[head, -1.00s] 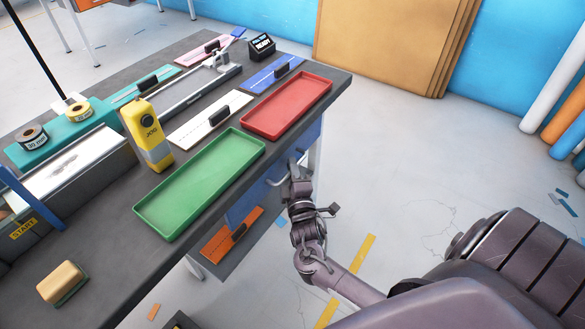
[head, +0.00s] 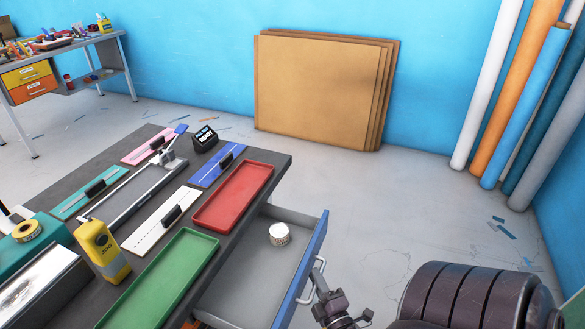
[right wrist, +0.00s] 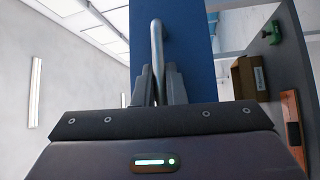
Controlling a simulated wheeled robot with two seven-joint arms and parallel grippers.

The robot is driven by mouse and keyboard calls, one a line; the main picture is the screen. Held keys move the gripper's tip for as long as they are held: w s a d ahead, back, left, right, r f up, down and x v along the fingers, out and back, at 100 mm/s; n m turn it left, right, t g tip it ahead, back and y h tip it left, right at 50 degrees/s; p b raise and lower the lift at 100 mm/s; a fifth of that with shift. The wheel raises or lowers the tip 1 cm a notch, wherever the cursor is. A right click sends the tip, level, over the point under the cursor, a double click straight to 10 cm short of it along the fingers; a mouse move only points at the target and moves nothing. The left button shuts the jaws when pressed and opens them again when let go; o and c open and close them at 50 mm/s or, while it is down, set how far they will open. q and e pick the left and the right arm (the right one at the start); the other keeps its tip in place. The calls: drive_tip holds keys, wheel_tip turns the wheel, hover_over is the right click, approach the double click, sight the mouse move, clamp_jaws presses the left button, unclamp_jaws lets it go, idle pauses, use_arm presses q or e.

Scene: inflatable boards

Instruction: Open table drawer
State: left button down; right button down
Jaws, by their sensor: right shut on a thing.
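The table drawer (head: 262,272) is pulled out from under the dark table, toward the right in the head view. Its front is blue with a metal bar handle (head: 314,282). A small white round item (head: 279,234) lies inside the drawer. My right gripper (head: 318,298) is at the drawer front and is shut on the handle. In the right wrist view, the gripper's fingers (right wrist: 157,88) close around the lower part of the handle (right wrist: 157,45), in front of the blue drawer face (right wrist: 184,45). My left gripper is not in view.
On the dark table (head: 226,213) are a red tray (head: 233,196), a green tray (head: 160,285), a yellow device (head: 103,251) and several ruler boards. Cardboard sheets (head: 312,92) lean on the blue wall. Coloured rolls (head: 520,85) stand at the right.

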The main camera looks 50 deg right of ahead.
drive_tip(key=shift+s+d+p, duration=0.15)
drive_tip(key=shift+s+d, duration=0.2)
drive_tip(key=shift+s, duration=0.45)
drive_tip(key=shift+s+d+p, duration=0.1)
drive_tip(key=shift+s+d, duration=0.2)
drive_tip(key=shift+s, duration=0.55)
drive_tip(key=shift+s+d+p, duration=0.15)
drive_tip(key=shift+s+d, duration=0.2)
drive_tip(key=shift+s, duration=0.45)
drive_tip(key=c, duration=1.8)
unclamp_jaws()
drive_tip(key=shift+o, duration=0.2)
drive_tip(key=b+v, duration=0.1)
drive_tip(key=v, duration=0.6)
drive_tip(key=shift+s+a, duration=0.2)
drive_tip(key=shift+s, duration=0.15)
drive_tip(key=shift+f, duration=0.15)
